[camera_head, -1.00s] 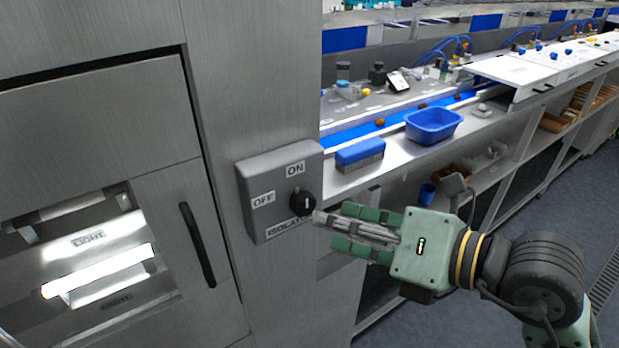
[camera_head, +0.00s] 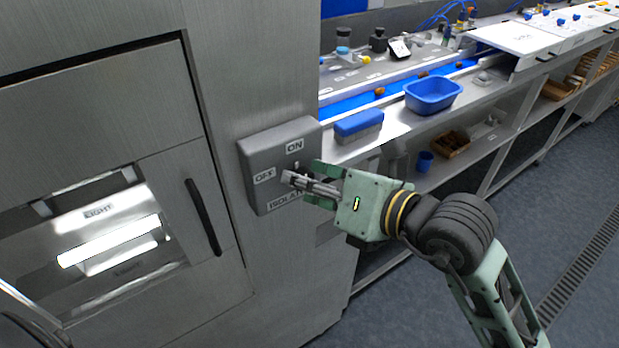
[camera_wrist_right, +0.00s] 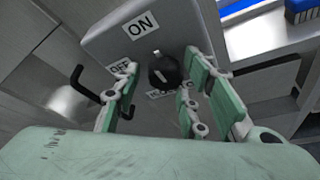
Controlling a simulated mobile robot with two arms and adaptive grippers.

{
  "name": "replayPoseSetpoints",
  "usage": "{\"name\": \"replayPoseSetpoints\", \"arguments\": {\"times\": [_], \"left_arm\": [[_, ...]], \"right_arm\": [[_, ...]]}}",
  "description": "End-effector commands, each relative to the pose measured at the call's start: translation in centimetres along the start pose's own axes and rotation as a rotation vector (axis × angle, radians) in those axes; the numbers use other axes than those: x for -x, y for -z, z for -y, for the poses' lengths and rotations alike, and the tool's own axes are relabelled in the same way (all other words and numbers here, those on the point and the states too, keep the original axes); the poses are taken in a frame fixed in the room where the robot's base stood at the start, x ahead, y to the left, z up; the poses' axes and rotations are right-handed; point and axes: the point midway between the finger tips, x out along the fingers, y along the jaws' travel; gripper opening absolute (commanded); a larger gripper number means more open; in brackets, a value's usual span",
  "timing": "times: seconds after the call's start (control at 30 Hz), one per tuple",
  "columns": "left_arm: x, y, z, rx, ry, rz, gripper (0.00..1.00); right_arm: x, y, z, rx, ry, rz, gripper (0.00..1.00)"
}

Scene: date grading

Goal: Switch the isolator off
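The isolator is a grey box (camera_head: 262,150) on the steel cabinet's side, labelled ON at the top, OFF at the left and ISOLATOR below. In the right wrist view its round black knob (camera_wrist_right: 165,72) has a white mark pointing up towards the ON label (camera_wrist_right: 140,25). My right gripper (camera_head: 305,180) is at the box front, its fingers open and spread either side of the knob. I cannot tell whether they touch it. In the head view the fingers hide most of the knob. My left gripper is not in view.
The steel cabinet has a black door handle (camera_head: 203,217) and a lit window at the left. To the right is a bench with a blue-topped brush (camera_head: 358,124), a blue tub (camera_head: 433,95) and a blue conveyor. Open floor (camera_head: 450,300) lies at the lower right.

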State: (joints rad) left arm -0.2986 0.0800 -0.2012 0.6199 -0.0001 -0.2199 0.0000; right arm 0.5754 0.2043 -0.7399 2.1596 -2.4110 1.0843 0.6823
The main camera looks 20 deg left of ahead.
Motion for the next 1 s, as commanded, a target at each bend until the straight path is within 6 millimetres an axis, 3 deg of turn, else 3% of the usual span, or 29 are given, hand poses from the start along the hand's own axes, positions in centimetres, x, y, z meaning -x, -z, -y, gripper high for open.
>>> {"name": "replayPoseSetpoints", "arguments": {"times": [0.47, 0.77, 1.0], "left_arm": [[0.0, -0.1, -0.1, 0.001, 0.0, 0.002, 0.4], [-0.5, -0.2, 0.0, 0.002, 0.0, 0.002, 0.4], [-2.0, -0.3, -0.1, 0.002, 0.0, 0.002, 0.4]], "right_arm": [[0.0, 0.0, -0.1, -0.001, -0.004, 0.0, 0.01], [0.0, 0.1, -0.2, 0.037, 0.008, 0.001, 0.0], [-0.1, 0.3, -0.4, 0.169, 0.058, 0.003, 0.0]]}}
